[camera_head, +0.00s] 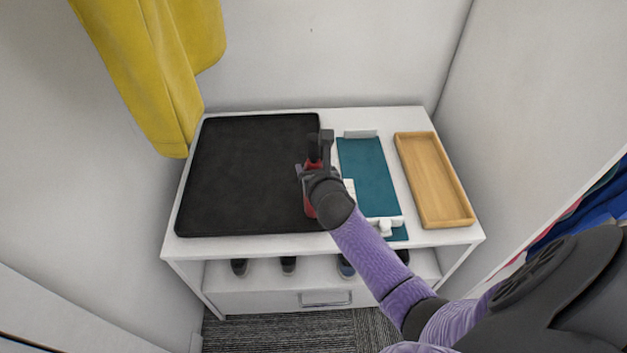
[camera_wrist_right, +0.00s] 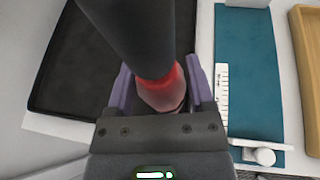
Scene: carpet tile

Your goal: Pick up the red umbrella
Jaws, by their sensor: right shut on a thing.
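The red umbrella (camera_head: 310,207) is mostly hidden behind my right gripper (camera_head: 318,172) in the head view, with red showing above and below the gripper. It is over the right edge of the black mat on the white bench. My right gripper is shut on it. In the wrist view, the red part of the umbrella (camera_wrist_right: 160,78) sits between the two fingers, and a thick dark cylinder rises from it toward the camera. I cannot tell whether the umbrella touches the surface. My left gripper is not in view.
The black mat (camera_head: 245,175) covers the left of the white bench (camera_head: 335,117). A teal board with white fittings (camera_head: 368,175) and a wooden tray (camera_head: 435,180) lie to the right. Shoes (camera_head: 288,265) stand on the shelf below. A yellow cloth (camera_head: 165,70) hangs at upper left. Walls flank the bench.

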